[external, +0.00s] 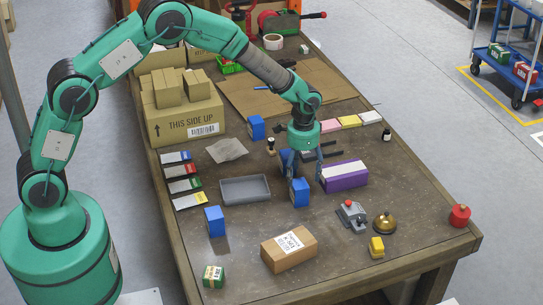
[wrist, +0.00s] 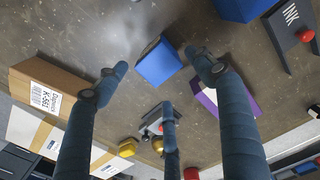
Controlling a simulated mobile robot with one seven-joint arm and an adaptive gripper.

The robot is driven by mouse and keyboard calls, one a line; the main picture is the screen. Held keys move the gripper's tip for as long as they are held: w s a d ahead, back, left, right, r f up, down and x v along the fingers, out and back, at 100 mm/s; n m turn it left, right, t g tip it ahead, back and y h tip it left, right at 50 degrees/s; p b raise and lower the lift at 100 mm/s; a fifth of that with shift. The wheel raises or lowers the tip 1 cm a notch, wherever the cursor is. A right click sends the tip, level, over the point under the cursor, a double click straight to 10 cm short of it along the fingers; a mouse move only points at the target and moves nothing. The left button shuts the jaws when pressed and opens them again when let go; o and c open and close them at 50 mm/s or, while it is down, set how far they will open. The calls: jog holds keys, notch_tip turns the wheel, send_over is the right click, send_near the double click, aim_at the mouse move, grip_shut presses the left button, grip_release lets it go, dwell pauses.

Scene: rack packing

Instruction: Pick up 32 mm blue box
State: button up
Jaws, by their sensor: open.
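Three similar blue boxes stand on the workbench: one (external: 299,193) under my gripper, one (external: 214,222) at the front left, and one (external: 256,127) farther back. I cannot tell their sizes in millimetres. My gripper (external: 303,171) points down with its fingers spread, left of the purple box. In the wrist view, my open gripper (wrist: 156,62) has the nearest blue box (wrist: 158,62) between its fingertips, with visible gaps at the sides. Whether any finger touches it is unclear. Another blue box (wrist: 238,7) shows at the top edge of the wrist view.
The purple box (external: 345,177) stands close to the right of my gripper. A grey tray (external: 245,190) lies to its left. A brown carton (external: 288,248), a grey switch device (external: 352,215), a bell (external: 385,223) and a yellow block (external: 376,247) stand in front. Bare bench lies between them.

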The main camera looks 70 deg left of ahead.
aim_at(300, 184)
jog(key=shift+f, duration=0.15)
jog(key=shift+s+f+b, duration=0.2)
jog(key=shift+f+b, duration=0.35)
jog(key=shift+f, duration=2.05)
jog(key=shift+c, duration=0.5)
jog(key=c, duration=1.3)
